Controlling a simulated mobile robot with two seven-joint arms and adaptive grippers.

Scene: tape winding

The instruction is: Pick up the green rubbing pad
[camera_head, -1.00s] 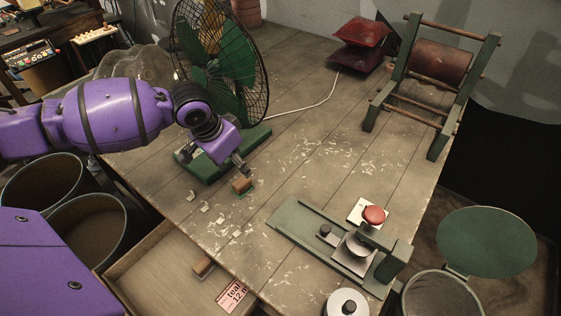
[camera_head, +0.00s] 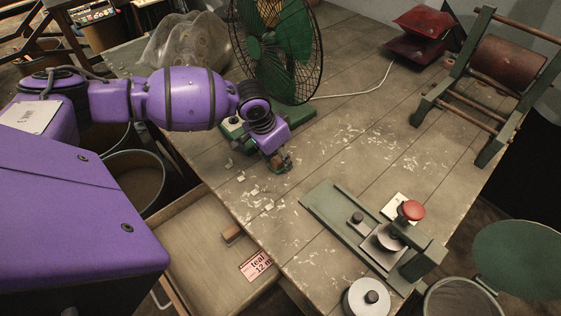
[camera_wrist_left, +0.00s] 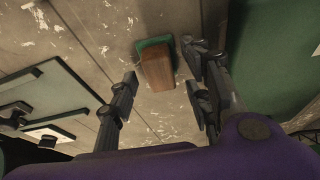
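The rubbing pad (camera_wrist_left: 157,66) is a small brown wooden block with a green base. In the left wrist view it lies on the tabletop, beyond and between the fingertips of my left gripper (camera_wrist_left: 160,72). The fingers stand open on either side of it, and I see no contact. In the head view my left gripper (camera_head: 281,162) is low over the table in front of the fan and mostly covers the pad. My right gripper does not show.
A green fan (camera_head: 272,50) stands just behind my left gripper. A green press with a red knob (camera_head: 410,210) is at front right. An open drawer (camera_head: 205,265) holds a brown block (camera_head: 231,233) and a pink label (camera_head: 257,265). The middle of the table is clear.

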